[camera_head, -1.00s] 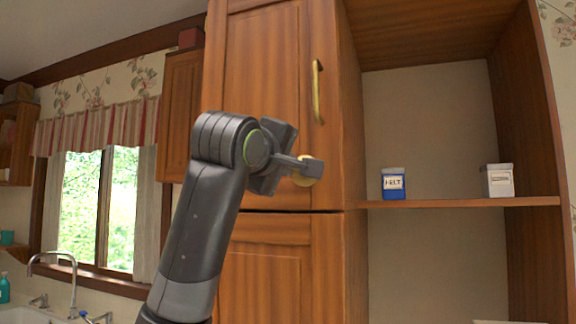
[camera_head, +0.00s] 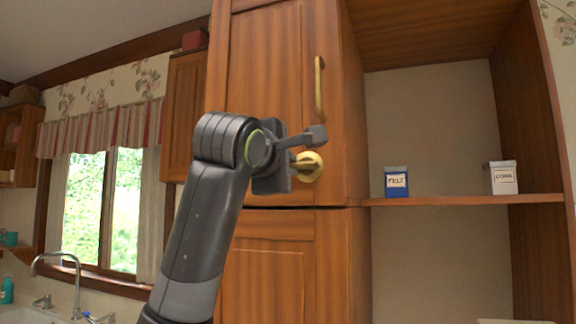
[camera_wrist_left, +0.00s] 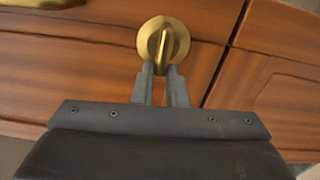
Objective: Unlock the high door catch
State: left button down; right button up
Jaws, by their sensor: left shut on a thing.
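The high door catch (camera_head: 309,168) is a round brass plate with a flat thumb-turn, low on the upper wooden cabinet door (camera_head: 268,75) near its opening edge. It also shows in the left wrist view (camera_wrist_left: 154,40), with the thumb-turn between my fingertips. My left gripper (camera_head: 308,153) is shut on the thumb-turn, coming in from the left; it also shows in the left wrist view (camera_wrist_left: 162,70). One finger lies above the plate in the head view; the other is mostly hidden. The door looks closed. My right gripper is not in view.
A long brass handle (camera_head: 319,90) stands upright on the door above the catch. To the right, an open shelf (camera_head: 450,200) holds a blue box (camera_head: 396,182) and a white box (camera_head: 503,178). A lower door (camera_head: 265,265) sits beneath. A sink and window are at left.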

pick_arm(q)
jog(key=shift+f, duration=0.2)
jog(key=c, duration=1.5)
grip_release()
jog(key=shift+w, duration=0.15)
jog(key=shift+o, duration=0.2)
jog(key=b+v, duration=0.6)
jog(key=v, duration=1.1)
jog(key=shift+s+b, duration=0.25)
jog(key=shift+b, duration=0.15)
jog(key=shift+w, duration=0.1)
